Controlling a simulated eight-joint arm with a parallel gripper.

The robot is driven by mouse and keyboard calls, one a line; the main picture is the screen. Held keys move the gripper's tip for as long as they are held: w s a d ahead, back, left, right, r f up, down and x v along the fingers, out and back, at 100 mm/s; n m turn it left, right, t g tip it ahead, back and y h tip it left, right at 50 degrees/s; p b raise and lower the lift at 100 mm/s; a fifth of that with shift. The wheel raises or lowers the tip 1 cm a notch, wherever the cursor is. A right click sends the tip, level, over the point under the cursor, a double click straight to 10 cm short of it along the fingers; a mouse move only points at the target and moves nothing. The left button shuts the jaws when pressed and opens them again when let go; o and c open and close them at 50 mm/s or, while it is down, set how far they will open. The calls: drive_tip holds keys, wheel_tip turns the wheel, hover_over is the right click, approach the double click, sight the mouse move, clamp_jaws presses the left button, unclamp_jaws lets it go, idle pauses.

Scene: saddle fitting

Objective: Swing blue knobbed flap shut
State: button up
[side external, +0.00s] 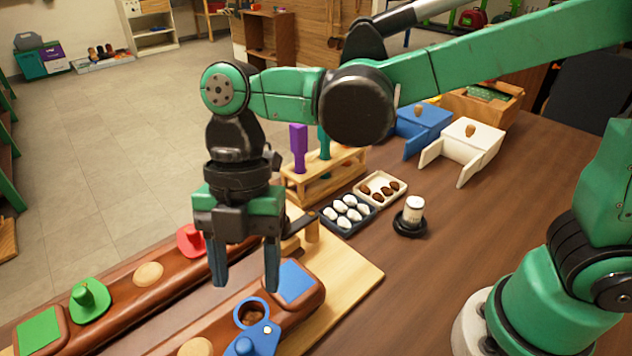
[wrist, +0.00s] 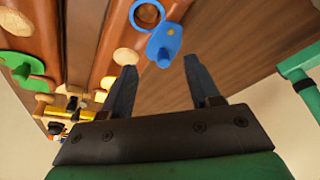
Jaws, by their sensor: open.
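The blue flap (side external: 262,341) with its blue knob lies on the near brown saddle bar (side external: 312,298), at the bottom of the side view. It is turned aside from the blue ring (side external: 251,312), and the brown hole inside the ring shows. In the wrist view the flap (wrist: 164,45) and the ring (wrist: 147,12) lie just beyond my fingertips. My gripper (side external: 246,285) is open and empty, pointing down above the bar. Its fingers also show in the wrist view (wrist: 159,66), apart, with the flap ahead of the space between them. I see no contact with the flap.
A blue square patch (side external: 293,280) lies beyond the ring. The far bar carries a green knobbed piece (side external: 90,299) and a red one (side external: 191,241). Bare table lies to the right.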

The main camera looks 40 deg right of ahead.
sight(243, 341)
drive_tip(key=n, duration=0.1)
drive_tip(key=a+n, duration=0.1)
drive_tip(key=s+a+n+g, duration=0.1)
drive_tip(key=shift+s+a+f, duration=0.1)
drive_tip(key=shift+a+f, duration=0.05)
drive_tip(key=shift+f, duration=0.15)
drive_tip(key=shift+s+a+f, duration=0.1)
drive_tip(key=shift+a+f, duration=0.05)
drive_tip(key=shift+f, duration=0.15)
drive_tip(key=shift+x, duration=2.45)
clamp_jaws()
